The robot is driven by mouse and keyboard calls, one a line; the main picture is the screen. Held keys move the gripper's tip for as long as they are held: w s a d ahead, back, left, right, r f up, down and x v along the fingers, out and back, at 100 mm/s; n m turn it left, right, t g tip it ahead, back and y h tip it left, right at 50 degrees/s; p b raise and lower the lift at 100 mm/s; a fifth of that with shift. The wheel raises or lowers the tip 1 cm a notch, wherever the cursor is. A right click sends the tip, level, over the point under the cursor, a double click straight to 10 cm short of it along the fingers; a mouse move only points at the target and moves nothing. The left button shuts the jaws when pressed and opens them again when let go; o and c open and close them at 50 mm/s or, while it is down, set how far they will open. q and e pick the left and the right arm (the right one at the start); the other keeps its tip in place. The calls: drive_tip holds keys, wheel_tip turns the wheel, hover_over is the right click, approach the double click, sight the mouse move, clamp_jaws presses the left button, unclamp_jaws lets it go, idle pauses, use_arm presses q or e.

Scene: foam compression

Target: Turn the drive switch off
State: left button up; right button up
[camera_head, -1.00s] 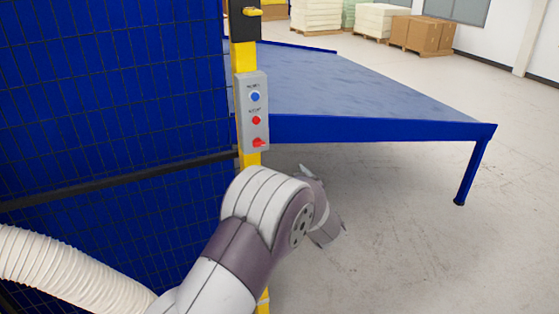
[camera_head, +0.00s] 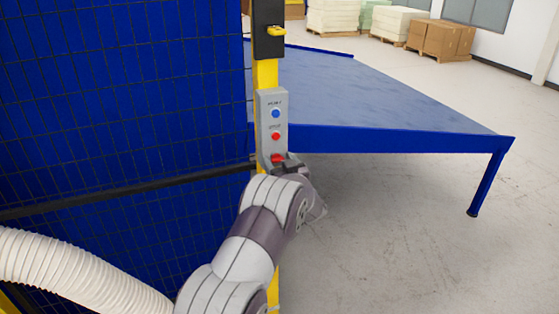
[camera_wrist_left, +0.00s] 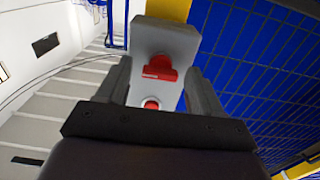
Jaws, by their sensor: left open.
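A grey control box (camera_head: 272,128) is fixed to the yellow post. It carries a blue button (camera_head: 276,113), a red button (camera_head: 276,136) below it, and a red switch (camera_head: 277,158) at its lower end. My left gripper (camera_head: 290,163) is at the box's lower end, beside the switch, partly hidden by my wrist. In the left wrist view the red switch (camera_wrist_left: 160,70) shows between the open fingers (camera_wrist_left: 158,68), with the red button (camera_wrist_left: 151,105) nearer the gripper body. I cannot tell whether a finger touches the switch or box. My right gripper is not in view.
The yellow post (camera_head: 266,73) bears a black latch box (camera_head: 268,28) above. Blue mesh fencing (camera_head: 120,90) fills the left. A blue-framed table (camera_head: 390,138) stands behind to the right, with open floor (camera_head: 400,240) below it. A white ribbed hose (camera_head: 70,270) lies lower left.

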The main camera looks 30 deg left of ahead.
use_arm(q)
drive_tip(key=shift+s+d+r, duration=0.1)
drive_tip(key=shift+d, duration=0.1)
drive_tip(key=c, duration=1.1)
drive_tip(key=shift+o, duration=0.2)
drive_tip(key=shift+n+b, duration=0.4)
drive_tip(key=shift+b, duration=0.3)
drive_tip(key=n+b, duration=0.4)
drive_tip(key=b, duration=0.1)
drive_tip(key=n+b, duration=0.5)
drive_tip(key=b, duration=0.1)
drive_tip(key=n+b, duration=0.4)
drive_tip(key=b, duration=0.2)
drive_tip(key=shift+s+a+f+n, duration=0.2)
drive_tip(key=shift+f+n, duration=0.1)
drive_tip(key=shift+n+b, duration=1)
drive_tip(key=shift+r+n+b, duration=0.25)
drive_tip(key=shift+n+b, duration=0.35)
drive_tip(key=shift+n, duration=0.3)
drive_tip(key=shift+r, duration=0.1)
